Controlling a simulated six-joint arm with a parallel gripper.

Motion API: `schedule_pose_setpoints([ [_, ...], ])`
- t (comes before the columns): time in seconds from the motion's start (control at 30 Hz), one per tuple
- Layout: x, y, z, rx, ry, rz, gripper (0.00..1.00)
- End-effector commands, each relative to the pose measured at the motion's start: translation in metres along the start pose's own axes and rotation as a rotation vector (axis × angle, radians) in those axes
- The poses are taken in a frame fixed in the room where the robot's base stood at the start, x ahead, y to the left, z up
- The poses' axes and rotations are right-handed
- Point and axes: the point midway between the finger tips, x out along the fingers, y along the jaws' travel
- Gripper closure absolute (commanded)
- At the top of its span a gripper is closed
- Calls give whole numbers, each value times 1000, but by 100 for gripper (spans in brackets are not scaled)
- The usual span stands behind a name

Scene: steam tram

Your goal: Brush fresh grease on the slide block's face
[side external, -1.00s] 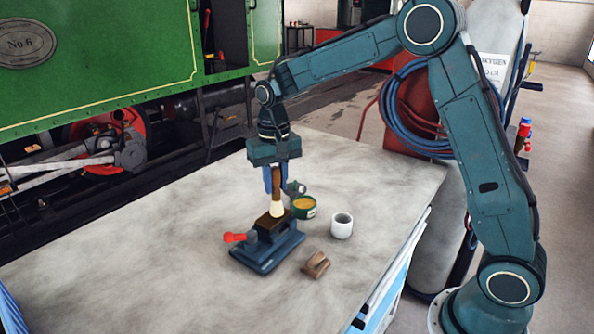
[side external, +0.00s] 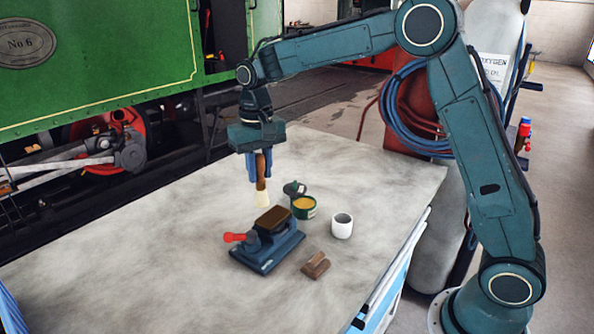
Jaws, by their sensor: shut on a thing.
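My gripper (side external: 259,178) is shut on the wooden handle of a brush (side external: 262,196). The brush hangs upright with its pale bristles down, above the table and behind the block, apart from it. The slide block (side external: 273,219) is a dark block with a brownish upper face. It sits in a blue vise-like fixture (side external: 268,252) with a red handle (side external: 234,237). An open green tin (side external: 304,207) of yellow-orange grease stands behind and to the right of the fixture. Whether grease lies on the block's face is too small to tell.
A dark, round lid-like thing (side external: 294,188) is beside the tin. A white cup (side external: 342,226) stands right of the tin, and a brown piece (side external: 316,265) lies in front of it. The grey tabletop (side external: 130,240) is clear on the left.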

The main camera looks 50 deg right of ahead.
Motion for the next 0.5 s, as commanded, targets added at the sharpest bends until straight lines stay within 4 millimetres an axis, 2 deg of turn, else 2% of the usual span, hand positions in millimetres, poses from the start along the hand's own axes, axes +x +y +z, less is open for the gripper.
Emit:
schedule_pose_setpoints([
  [0.27,3,0,0,0,-1,0,100],
  [0.5,15,0,0,0,-2,1,100],
])
